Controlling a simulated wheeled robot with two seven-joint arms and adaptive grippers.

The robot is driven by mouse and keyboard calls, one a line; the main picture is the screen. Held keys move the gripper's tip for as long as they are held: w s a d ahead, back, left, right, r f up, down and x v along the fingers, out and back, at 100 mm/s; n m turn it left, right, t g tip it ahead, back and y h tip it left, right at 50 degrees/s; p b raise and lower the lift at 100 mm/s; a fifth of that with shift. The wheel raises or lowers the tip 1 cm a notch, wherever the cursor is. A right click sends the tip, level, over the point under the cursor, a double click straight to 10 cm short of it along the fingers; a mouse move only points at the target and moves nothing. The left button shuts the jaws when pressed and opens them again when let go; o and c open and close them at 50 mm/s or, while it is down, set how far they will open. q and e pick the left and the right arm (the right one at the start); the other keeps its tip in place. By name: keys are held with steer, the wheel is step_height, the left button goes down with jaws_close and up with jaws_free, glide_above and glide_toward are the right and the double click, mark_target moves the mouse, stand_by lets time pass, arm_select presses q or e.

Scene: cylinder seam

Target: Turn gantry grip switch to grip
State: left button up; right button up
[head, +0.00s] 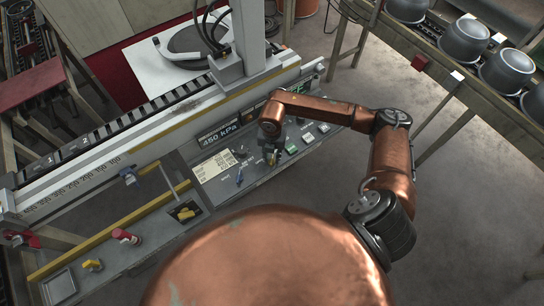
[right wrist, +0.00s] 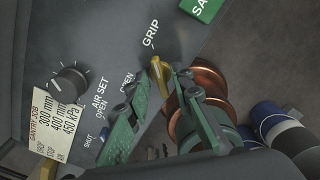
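The grip switch (right wrist: 158,75) shows in the right wrist view as a small yellow-brass lever on the grey panel, between the labels GRIP (right wrist: 150,33) and OPEN (right wrist: 127,82). My right gripper (right wrist: 160,95) has two green fingers spread apart, one on each side of the lever's place. I cannot tell whether either finger touches the lever. In the head view my right gripper (head: 271,155) hangs low over the control panel (head: 222,195), and it hides the switch there. My left gripper is in neither view.
The air set lever (head: 239,178) and a black knob (right wrist: 70,82) are close by on the panel, beside the gantry job card (head: 215,165). A green button (head: 291,149) lies just right of the gripper. A rack with metal pots (head: 465,42) stands at upper right.

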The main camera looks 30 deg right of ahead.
mark_target(272, 159)
steer(key=shift+r, duration=0.1)
step_height(272, 159, up, 12)
steer(key=shift+f, duration=0.1)
stand_by(0.6)
stand_by(0.3)
